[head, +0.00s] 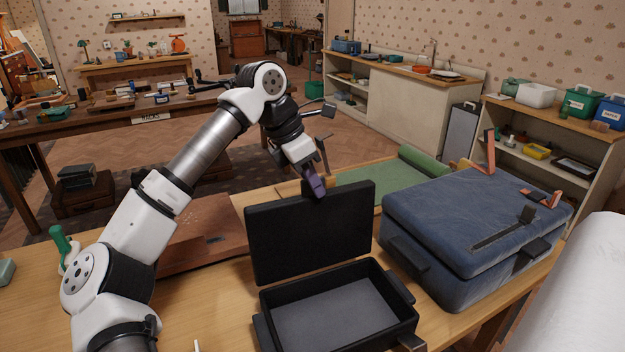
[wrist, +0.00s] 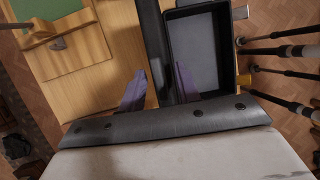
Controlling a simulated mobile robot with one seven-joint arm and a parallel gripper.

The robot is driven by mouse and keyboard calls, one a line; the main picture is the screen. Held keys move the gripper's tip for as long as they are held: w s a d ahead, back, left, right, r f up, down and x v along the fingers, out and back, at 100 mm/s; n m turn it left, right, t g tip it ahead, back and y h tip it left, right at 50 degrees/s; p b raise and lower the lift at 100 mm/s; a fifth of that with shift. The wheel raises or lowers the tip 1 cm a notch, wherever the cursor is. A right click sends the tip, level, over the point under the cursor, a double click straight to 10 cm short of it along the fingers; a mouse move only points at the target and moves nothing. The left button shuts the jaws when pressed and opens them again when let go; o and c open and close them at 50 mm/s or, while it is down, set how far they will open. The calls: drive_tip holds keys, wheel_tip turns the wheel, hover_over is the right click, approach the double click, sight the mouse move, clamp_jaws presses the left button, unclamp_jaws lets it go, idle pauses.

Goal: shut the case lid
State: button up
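The case (head: 340,305) is black with a grey lining and stands open and empty on the wooden table. Its lid (head: 310,232) stands nearly upright along the case's back edge. My gripper (head: 316,189) is at the lid's top edge, pointing down, with one purple finger showing in front of the lid. In the wrist view my gripper (wrist: 160,76) has its fingers apart, one on each side of the lid (wrist: 155,40), seen edge-on. The open case (wrist: 203,50) lies to the right of the lid there. Whether a finger touches the lid cannot be told.
A blue suitcase (head: 470,225) stands close to the case's right. A brown board (head: 205,235) lies to the left and a green mat (head: 375,185) behind. A white roll (head: 580,295) is at the right edge. The table's front left is mostly bare.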

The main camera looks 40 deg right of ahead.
drive_tip(key=shift+s+d+f, duration=0.1)
drive_tip(key=shift+d+f, duration=0.05)
drive_tip(key=shift+f, duration=0.25)
drive_tip(key=shift+c, duration=0.3)
clamp_jaws()
drive_tip(key=shift+s, duration=0.1)
